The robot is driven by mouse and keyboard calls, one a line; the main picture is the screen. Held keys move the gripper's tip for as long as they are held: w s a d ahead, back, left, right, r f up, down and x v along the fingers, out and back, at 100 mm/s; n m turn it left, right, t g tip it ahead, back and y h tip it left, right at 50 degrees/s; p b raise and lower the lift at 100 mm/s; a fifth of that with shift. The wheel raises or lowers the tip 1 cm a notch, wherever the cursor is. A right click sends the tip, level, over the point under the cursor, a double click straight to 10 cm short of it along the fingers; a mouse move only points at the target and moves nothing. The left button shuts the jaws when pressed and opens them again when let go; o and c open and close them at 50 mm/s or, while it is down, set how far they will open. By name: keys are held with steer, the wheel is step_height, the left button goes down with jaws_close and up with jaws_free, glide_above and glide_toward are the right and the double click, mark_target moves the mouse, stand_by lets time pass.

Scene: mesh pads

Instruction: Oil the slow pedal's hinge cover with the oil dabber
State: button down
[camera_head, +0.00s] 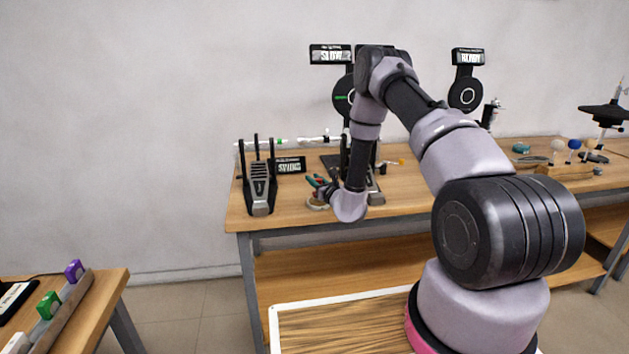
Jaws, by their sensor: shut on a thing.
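A silver and black pedal (260,183) stands at the left end of the workbench, with a small black sign (288,166) beside it that I cannot read surely. A second pedal (376,192) stands to its right, mostly hidden behind my arm. A hanging sign that seems to read "SLOW" (330,55) is above this second pedal, over a round black dial. I cannot make out a hinge cover. My gripper (328,191) is low at the bench's front, between the two pedals, largely hidden by my wrist. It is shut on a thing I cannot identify.
Teal and red handles (319,182) show close by my gripper. A wooden rack (570,172) with ball-topped handles stands on the bench (411,190) at right. A second sign (468,57) hangs above. A side table (97,318) with coloured blocks is at lower left.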

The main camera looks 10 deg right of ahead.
steer(key=shift+f, duration=0.55)
stand_by(1.2)
step_height(320, 180, up, 7)
stand_by(0.8)
stand_by(0.4)
